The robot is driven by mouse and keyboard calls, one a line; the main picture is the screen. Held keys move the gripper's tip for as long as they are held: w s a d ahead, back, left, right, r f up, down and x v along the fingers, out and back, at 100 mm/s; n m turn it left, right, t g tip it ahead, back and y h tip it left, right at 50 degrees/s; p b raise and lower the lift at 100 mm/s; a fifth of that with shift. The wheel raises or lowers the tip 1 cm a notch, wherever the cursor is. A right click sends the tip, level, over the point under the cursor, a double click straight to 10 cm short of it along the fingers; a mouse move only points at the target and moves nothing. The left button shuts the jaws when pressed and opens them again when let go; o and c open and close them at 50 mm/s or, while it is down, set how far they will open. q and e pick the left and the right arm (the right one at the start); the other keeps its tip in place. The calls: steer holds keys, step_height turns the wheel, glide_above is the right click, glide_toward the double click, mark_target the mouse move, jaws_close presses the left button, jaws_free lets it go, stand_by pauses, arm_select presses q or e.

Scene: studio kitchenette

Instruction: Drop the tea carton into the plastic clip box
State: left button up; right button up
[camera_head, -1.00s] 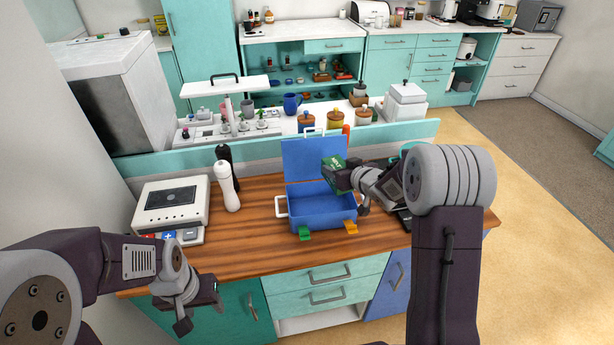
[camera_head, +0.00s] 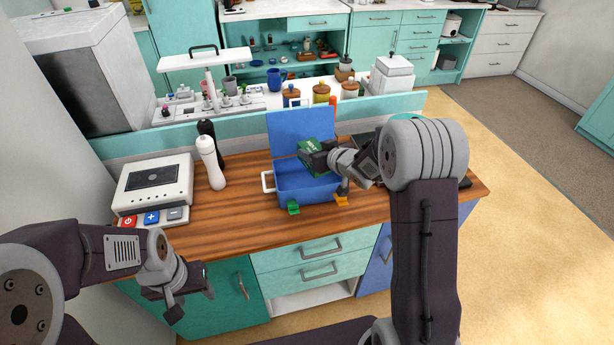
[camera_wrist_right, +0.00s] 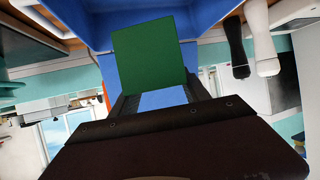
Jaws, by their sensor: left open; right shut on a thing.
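The blue plastic clip box (camera_head: 300,185) stands on the wooden counter with its lid raised at the back. Its inside also shows in the right wrist view (camera_wrist_right: 210,15). The green tea carton (camera_head: 312,158) is held over the box opening, in front of the raised lid. My right gripper (camera_head: 318,160) is shut on the carton, which fills the space between the fingers in the right wrist view (camera_wrist_right: 150,62). My left gripper (camera_head: 190,300) is open and empty, low in front of the cabinet and well away from the box.
A black mill (camera_head: 207,130) and a white mill (camera_head: 211,162) stand left of the box. A white appliance (camera_head: 155,185) with coloured buttons is at the counter's left end.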

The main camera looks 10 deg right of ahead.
steer(key=shift+d, duration=0.1)
steer(key=o, duration=1.5)
steer(key=shift+r, duration=0.1)
steer(key=shift+c, duration=0.2)
steer(key=p+v, duration=0.1)
steer(key=v, duration=0.8)
